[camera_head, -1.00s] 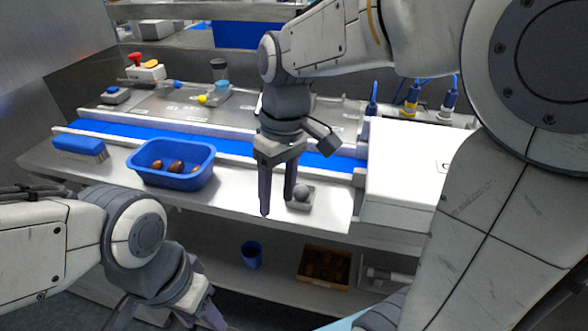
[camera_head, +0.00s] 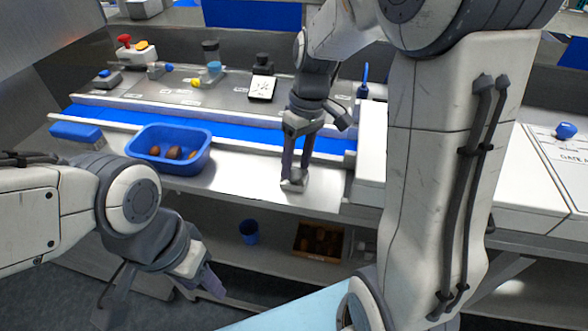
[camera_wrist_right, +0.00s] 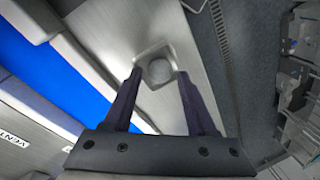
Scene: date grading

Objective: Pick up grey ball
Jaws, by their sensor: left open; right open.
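The grey ball (camera_wrist_right: 159,70) sits in a small square holder (camera_wrist_right: 146,53) on the steel bench, seen in the right wrist view. My right gripper (camera_wrist_right: 156,80) is open, with its fingers pointing at the ball, one to each side of it. In the head view my right gripper (camera_head: 292,178) points down at the holder (camera_head: 296,185) near the bench's front edge, and its fingers mostly hide the ball. My left gripper (camera_head: 215,290) is open and empty, low in front of the bench and far from the ball.
A blue tub (camera_head: 172,172) with several brown dates stands left on the bench. A blue conveyor belt (camera_head: 228,130) runs behind it. A blue brush (camera_head: 76,132) lies at far left. A white housing (camera_head: 371,140) stands just right of my right gripper. A wooden crate (camera_head: 300,250) is on the shelf below.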

